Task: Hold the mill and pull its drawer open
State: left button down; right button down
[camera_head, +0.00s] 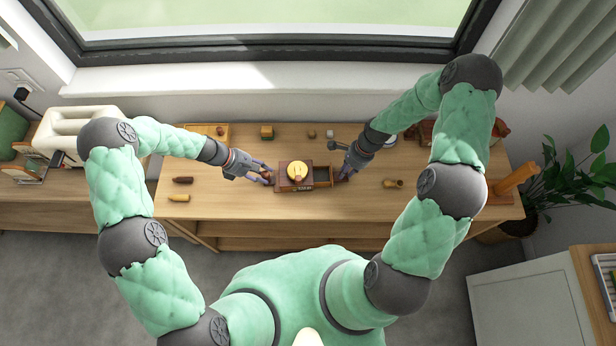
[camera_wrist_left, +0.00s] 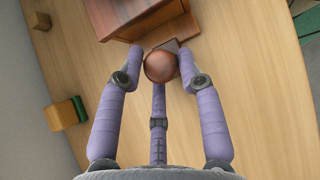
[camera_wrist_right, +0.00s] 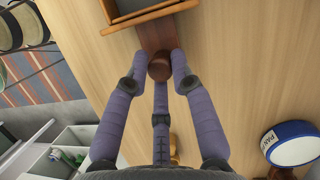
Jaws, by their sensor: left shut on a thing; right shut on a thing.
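The mill (camera_head: 296,185) is a red-brown box with a yellow round top, standing on the table's middle. Its drawer (camera_head: 322,176) sticks out to the right, open, with a dark inside. My left gripper (camera_head: 267,178) is shut on a round brown knob (camera_wrist_left: 160,66) at the left side of the mill; the mill's body (camera_wrist_left: 130,15) is just beyond it in the left wrist view. My right gripper (camera_head: 342,176) is shut on the drawer's brown knob (camera_wrist_right: 160,67); the drawer's edge (camera_wrist_right: 150,14) shows at the top of the right wrist view.
On the table (camera_head: 230,205) lie a dark brown piece (camera_head: 182,180) and a yellow one (camera_head: 179,198) at left, and a small wooden item (camera_head: 392,183) at right. Small blocks (camera_head: 267,132) stand at the back. A white toaster (camera_head: 75,125) is far left.

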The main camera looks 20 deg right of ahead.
jog(key=shift+s+d, duration=0.15)
jog(key=shift+d, duration=0.25)
jog(key=c, duration=1)
grip_release()
jog(key=v, duration=1.2)
